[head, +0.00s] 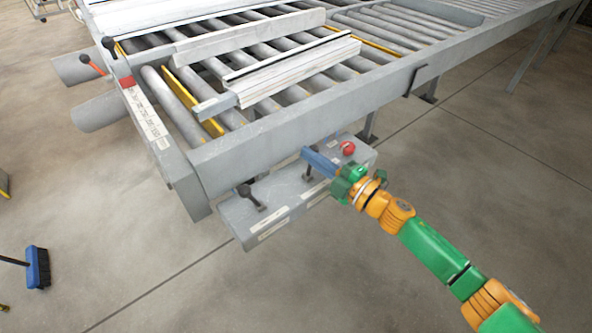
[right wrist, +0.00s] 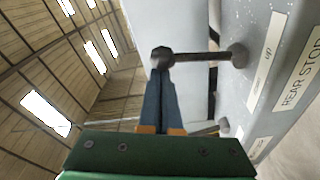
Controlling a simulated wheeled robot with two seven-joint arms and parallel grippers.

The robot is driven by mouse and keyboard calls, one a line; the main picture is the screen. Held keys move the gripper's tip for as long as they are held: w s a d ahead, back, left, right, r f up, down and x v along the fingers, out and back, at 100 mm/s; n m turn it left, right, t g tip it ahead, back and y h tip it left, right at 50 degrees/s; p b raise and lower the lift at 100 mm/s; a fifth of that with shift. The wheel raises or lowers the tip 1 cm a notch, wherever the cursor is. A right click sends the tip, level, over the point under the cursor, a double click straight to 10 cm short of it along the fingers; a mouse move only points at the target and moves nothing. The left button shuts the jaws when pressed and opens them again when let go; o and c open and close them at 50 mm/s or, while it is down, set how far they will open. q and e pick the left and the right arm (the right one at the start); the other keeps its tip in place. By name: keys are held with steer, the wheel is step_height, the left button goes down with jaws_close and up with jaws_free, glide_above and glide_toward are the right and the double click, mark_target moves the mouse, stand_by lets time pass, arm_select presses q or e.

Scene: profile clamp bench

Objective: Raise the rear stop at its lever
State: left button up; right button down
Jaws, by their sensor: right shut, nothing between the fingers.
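The rear stop lever (right wrist: 205,57) shows in the right wrist view as a dark rod with a round black knob, standing out from a grey panel labelled REAR STOP (right wrist: 302,75) and UP. My right gripper (right wrist: 160,76) is shut and empty, its blue fingertips at the knob; I cannot tell whether they touch it. In the head view the right gripper (head: 308,155) reaches from the right over the grey control box (head: 285,192), beside a dark lever (head: 307,174) partly hidden by the fingers. My left gripper is not in view.
Another black-knobbed lever (head: 250,197) stands on the left of the box, and a red button (head: 348,148) at its right. The roller conveyor's side rail (head: 300,112) runs just behind the box. Pale profiles (head: 290,70) lie on the rollers. Floor in front is clear.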

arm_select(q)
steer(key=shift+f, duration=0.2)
arm_select(e)
steer(key=shift+w+d+m, duration=0.5)
steer(key=shift+d+m, duration=0.2)
steer(key=shift+m, duration=0.5)
